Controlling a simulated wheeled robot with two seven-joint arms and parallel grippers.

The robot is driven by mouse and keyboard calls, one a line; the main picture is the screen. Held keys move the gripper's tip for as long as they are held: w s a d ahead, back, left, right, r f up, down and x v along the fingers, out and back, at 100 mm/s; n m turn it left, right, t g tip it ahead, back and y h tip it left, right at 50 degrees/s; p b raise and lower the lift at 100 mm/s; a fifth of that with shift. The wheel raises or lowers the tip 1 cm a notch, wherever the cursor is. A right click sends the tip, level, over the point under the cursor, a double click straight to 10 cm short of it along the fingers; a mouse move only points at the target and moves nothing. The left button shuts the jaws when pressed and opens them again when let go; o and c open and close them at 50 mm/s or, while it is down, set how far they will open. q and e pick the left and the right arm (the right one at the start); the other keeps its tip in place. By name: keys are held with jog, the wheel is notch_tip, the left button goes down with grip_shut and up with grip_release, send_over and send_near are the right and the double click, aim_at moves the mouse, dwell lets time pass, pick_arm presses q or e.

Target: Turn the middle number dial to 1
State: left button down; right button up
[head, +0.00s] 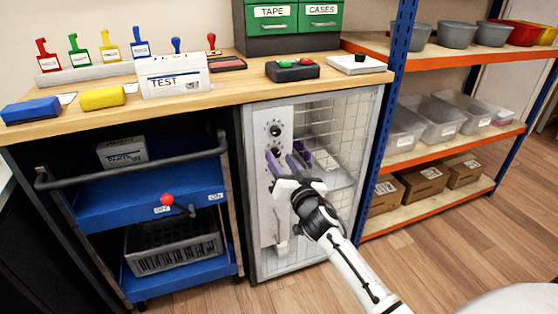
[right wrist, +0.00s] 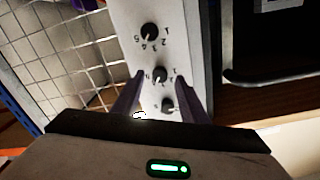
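A pale upright panel (right wrist: 188,30) carries three black number dials in a column. The right wrist view looks upside down compared with the head view. The middle dial (right wrist: 160,75) lies between the fingertips of my right gripper (right wrist: 160,73), which is open with a finger on either side. I cannot tell whether the fingers touch the dial. One end dial (right wrist: 150,32) is clear, and the other (right wrist: 168,105) sits closer to the gripper body. In the head view the right gripper (head: 286,156) hides part of the panel (head: 266,205). The dial settings are too small to read surely. My left gripper is out of view.
A mesh cage (head: 320,120) adjoins the panel under the wooden bench (head: 225,80). A blue cart (head: 145,200) with a dark handle stands left of it. A shelf rack (head: 430,145) with bins and boxes stands right. Open floor lies in front.

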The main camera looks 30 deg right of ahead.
jog(key=shift+x, duration=0.85)
jog(key=shift+w, duration=0.2)
grip_shut()
